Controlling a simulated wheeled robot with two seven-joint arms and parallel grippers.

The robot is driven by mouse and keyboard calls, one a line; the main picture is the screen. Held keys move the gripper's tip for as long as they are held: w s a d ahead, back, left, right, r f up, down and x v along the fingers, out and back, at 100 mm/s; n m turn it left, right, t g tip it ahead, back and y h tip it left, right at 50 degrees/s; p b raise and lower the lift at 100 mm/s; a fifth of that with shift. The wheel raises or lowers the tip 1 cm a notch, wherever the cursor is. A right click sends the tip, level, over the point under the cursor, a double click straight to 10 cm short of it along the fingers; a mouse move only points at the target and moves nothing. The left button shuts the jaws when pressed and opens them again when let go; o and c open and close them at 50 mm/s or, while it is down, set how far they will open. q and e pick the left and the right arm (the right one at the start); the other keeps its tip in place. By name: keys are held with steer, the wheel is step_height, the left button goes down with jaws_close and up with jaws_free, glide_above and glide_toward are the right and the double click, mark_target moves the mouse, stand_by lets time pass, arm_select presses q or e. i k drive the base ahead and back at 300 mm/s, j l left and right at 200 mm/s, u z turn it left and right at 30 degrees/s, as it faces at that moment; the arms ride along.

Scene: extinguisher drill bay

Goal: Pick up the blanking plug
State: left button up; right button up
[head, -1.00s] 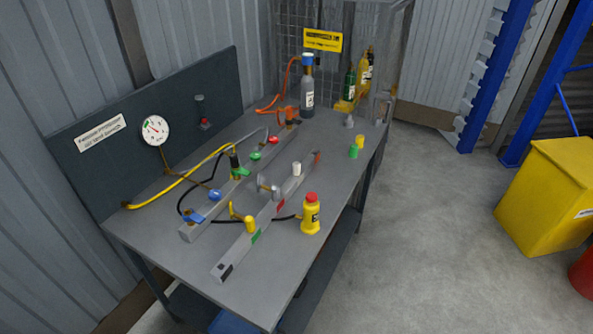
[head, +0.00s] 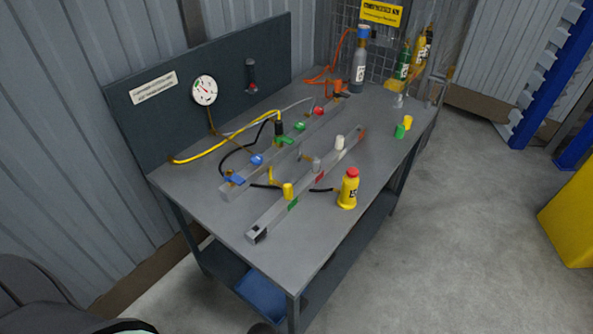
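Which piece is the blanking plug I cannot tell for sure. Small cap-like pieces are on the workbench (head: 290,262): a green one (head: 400,131) and a yellow one (head: 408,123) close together near the right edge, and a grey one (head: 398,101) behind them. A white one (head: 340,143), a grey one (head: 316,164) and a yellow one (head: 288,191) sit along the front metal rail (head: 268,222). Neither gripper shows in the head view.
A yellow bottle with a red cap (head: 347,188) stands near the bench's front edge. A rear rail (head: 240,187) carries coloured valves and hoses. A grey cylinder (head: 359,65) and green and yellow bottles (head: 403,60) stand at the back. A yellow bin (head: 572,220) is at right.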

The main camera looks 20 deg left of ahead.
mark_target(340, 138)
steer(key=i+l+u, duration=0.15)
steer(key=l, duration=0.3)
steer(key=i+l+u, duration=0.15)
steer(key=l, duration=0.35)
steer(key=l+u, duration=0.15)
steer(key=l, duration=0.3)
steer(key=i+l+u, duration=0.2)
steer(key=l, duration=0.35)
steer(key=k+j, duration=0.05)
